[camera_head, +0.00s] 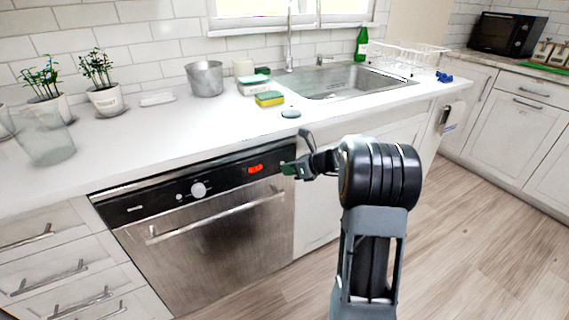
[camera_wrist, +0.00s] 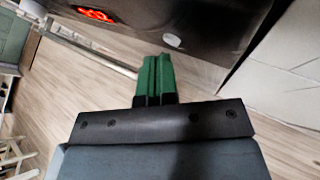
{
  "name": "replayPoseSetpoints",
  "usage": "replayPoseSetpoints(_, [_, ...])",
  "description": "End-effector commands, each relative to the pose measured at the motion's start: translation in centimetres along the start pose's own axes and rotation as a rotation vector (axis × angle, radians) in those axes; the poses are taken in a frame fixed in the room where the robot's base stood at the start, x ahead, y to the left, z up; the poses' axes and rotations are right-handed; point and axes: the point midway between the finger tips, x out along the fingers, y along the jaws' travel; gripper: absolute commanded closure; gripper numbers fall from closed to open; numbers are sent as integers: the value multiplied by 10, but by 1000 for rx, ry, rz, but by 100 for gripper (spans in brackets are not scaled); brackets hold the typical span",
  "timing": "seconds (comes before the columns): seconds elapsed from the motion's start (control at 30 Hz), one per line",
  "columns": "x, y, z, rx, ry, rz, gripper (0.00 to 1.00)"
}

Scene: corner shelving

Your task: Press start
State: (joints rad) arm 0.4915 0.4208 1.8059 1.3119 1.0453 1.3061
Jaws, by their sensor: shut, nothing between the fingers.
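The dishwasher (camera_head: 205,240) has a steel door and a black control panel (camera_head: 226,181) along its top. The panel carries a round light knob (camera_head: 198,190), a small round button (camera_head: 179,197) left of it and a red lit display (camera_head: 255,168). In the wrist view, a pale round button (camera_wrist: 172,40) sits right of the red display (camera_wrist: 95,14). My gripper (camera_head: 287,170) is shut and empty, its green fingertips at the panel's right end. In the wrist view my gripper (camera_wrist: 158,58) points just below the pale button. I cannot tell whether it touches the panel. No start label is readable.
The dishwasher's bar handle (camera_head: 215,216) sticks out below the panel. The white counter (camera_head: 165,130) above holds a sponge (camera_head: 270,98), a metal pot (camera_head: 205,78), plants and a glass. Wooden floor (camera_head: 450,235) is open to the right.

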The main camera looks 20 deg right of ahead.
Motion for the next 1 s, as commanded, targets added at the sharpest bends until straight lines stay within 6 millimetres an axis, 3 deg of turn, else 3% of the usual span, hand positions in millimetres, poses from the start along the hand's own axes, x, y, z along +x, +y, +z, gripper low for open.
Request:
replayPoseSetpoints(0.03, [2,-1,12,-8,-11,-6,100])
replayPoseSetpoints(0.17, [2,-1,12,-7,-10,-6,100])
replayPoseSetpoints(0.73, [-6,4,6,-9,-11,-6,100])
replayPoseSetpoints(1.0, [-24,16,-8,-9,-10,-7,100])
